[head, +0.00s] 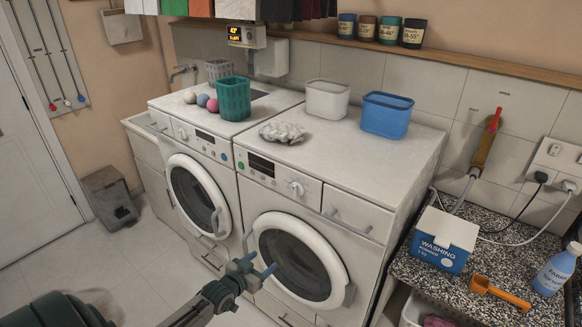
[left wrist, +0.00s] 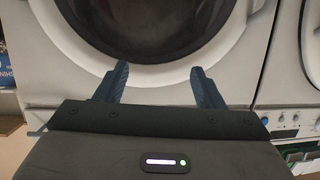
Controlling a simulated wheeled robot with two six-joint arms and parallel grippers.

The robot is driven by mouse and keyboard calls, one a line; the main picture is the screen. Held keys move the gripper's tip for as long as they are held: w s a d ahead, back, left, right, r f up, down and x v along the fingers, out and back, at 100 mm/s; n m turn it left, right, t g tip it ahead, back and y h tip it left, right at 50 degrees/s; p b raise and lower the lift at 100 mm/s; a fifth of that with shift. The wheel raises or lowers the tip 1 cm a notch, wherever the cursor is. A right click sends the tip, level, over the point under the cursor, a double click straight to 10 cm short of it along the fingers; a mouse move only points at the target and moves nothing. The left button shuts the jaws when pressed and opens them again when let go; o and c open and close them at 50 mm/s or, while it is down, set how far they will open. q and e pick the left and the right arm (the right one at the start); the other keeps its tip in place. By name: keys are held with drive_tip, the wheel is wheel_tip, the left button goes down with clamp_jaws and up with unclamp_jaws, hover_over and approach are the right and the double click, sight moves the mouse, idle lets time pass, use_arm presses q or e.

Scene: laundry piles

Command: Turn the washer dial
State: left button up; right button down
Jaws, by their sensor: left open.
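Two white front-loading machines stand side by side. The right machine (head: 339,238) has a round white dial (head: 296,188) on its front panel, right of a dark display. The left machine (head: 217,167) has a smaller knob (head: 181,133) on its panel. My left gripper (head: 262,264) is open and empty in front of the right machine's round door (head: 300,262), below and left of its dial. In the left wrist view, its two fingers (left wrist: 164,85) are apart before a door ring (left wrist: 90,55); the right machine's dial is not visible there. My right gripper is not in view.
A grey cloth (head: 282,132), teal basket (head: 234,99), white bin (head: 327,99) and blue bin (head: 387,114) sit on the machine tops. A washing powder box (head: 443,240), orange scoop (head: 498,292) and bottle (head: 556,268) are on the speckled counter at right. The floor at left is mostly clear.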

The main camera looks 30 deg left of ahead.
sight(293, 191)
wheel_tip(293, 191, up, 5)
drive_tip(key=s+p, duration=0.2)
drive_tip(key=p, duration=0.2)
use_arm(q)
drive_tip(key=w+d+r+t+h, duration=0.1)
drive_tip(key=w+r+t+h, duration=0.2)
drive_tip(key=r, duration=1.7)
drive_tip(key=shift+m+y, duration=0.3)
drive_tip(key=shift+y, duration=0.5)
drive_tip(key=w+b, duration=0.6)
drive_tip(key=w+f+b, duration=0.1)
drive_tip(key=w+b, duration=0.3)
drive_tip(key=shift+d, duration=0.3)
drive_tip(key=shift+w+r+b, duration=0.15)
drive_tip(key=shift+w+b, duration=0.4)
drive_tip(key=shift+w, duration=0.25)
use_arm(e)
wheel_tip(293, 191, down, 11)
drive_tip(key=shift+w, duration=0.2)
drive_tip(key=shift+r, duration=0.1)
